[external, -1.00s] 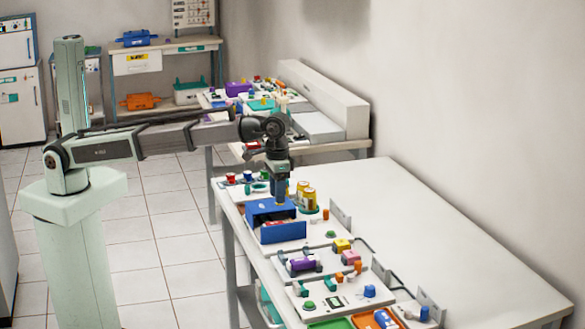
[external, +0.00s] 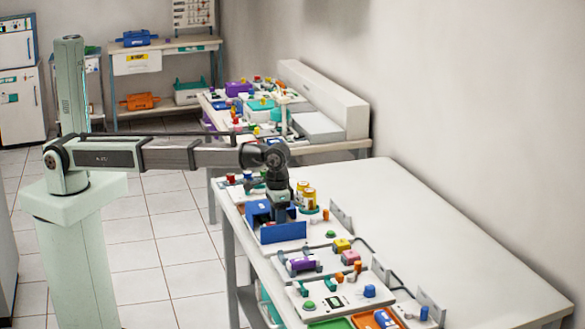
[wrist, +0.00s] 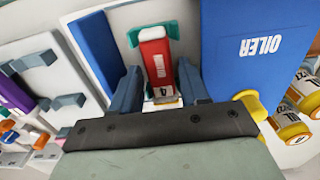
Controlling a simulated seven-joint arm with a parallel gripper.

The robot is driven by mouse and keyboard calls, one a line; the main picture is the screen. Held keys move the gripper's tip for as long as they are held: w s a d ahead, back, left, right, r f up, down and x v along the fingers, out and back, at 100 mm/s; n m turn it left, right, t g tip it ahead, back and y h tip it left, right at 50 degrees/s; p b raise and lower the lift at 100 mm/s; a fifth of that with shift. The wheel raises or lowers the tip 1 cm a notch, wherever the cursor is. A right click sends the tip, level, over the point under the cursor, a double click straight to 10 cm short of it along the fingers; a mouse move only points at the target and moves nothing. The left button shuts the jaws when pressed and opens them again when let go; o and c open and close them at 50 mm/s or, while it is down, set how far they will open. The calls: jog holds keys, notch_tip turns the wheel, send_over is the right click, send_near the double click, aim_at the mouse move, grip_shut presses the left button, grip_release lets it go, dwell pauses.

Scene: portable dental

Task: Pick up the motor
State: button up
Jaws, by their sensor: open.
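A red body with a white label (wrist: 155,62), which I take to be the motor, sits in a teal holder between blue walls in the wrist view. My gripper (wrist: 160,78) is open, with one dark finger on each side of it. I cannot tell whether the fingers touch it. In the external view my gripper (external: 281,215) points down into the open blue box (external: 283,233).
A purple part (external: 302,264) lies on a panel nearer the camera. The right part of the white table (external: 440,235) is clear.

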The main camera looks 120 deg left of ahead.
jog(key=shift+c, duration=0.4)
grip_shut()
notch_tip(320, 180, up, 9)
jog(key=w+d+f, duration=0.1)
jog(key=w+d, duration=1)
jog(key=shift+w+d+f, duration=0.2)
jog(key=shift+f, duration=0.2)
